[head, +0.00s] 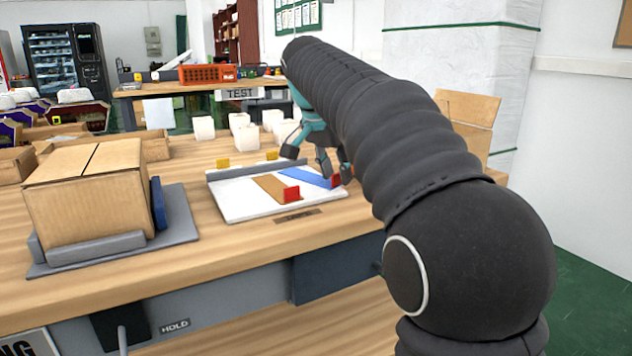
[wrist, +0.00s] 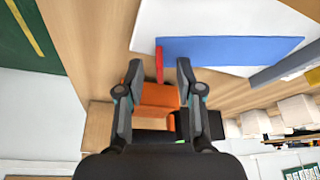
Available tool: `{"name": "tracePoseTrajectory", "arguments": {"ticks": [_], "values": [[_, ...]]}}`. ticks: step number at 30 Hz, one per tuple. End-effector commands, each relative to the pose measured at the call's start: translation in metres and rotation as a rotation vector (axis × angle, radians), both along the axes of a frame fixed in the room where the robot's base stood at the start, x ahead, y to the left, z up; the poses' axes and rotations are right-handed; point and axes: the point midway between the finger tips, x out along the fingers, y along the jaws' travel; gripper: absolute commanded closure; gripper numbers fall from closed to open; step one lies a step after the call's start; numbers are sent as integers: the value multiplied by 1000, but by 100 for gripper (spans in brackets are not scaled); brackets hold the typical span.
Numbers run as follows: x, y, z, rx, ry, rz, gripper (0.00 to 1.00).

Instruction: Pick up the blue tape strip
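The blue tape strip (head: 306,176) lies flat on a white board (head: 236,207), with a small red block (head: 336,181) at its near right end. My gripper (head: 318,160) hovers over that end, and its dark fingers partly hide the strip. In the wrist view the strip (wrist: 235,50) extends to the right on the white board. The red end block (wrist: 159,62) shows between and just beyond my fingertips (wrist: 161,72). The fingers are spread apart with nothing held between them. A brown strip (head: 265,186) with another red block (head: 291,194) lies beside the blue one.
A grey bar (head: 258,169) runs along the board's back edge. Several white cubes (head: 204,128) stand behind. A cardboard box (head: 85,190) sits in a grey holder at the left. An orange object (wrist: 160,96) shows between the fingers.

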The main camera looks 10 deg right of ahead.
Motion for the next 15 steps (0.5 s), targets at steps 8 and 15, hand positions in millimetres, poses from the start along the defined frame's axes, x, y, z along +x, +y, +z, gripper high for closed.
{"name": "tracePoseTrajectory", "arguments": {"ticks": [8,15], "values": [[0,0,1,0,-1,0,96],[0,0,1,0,-1,0,100]]}}
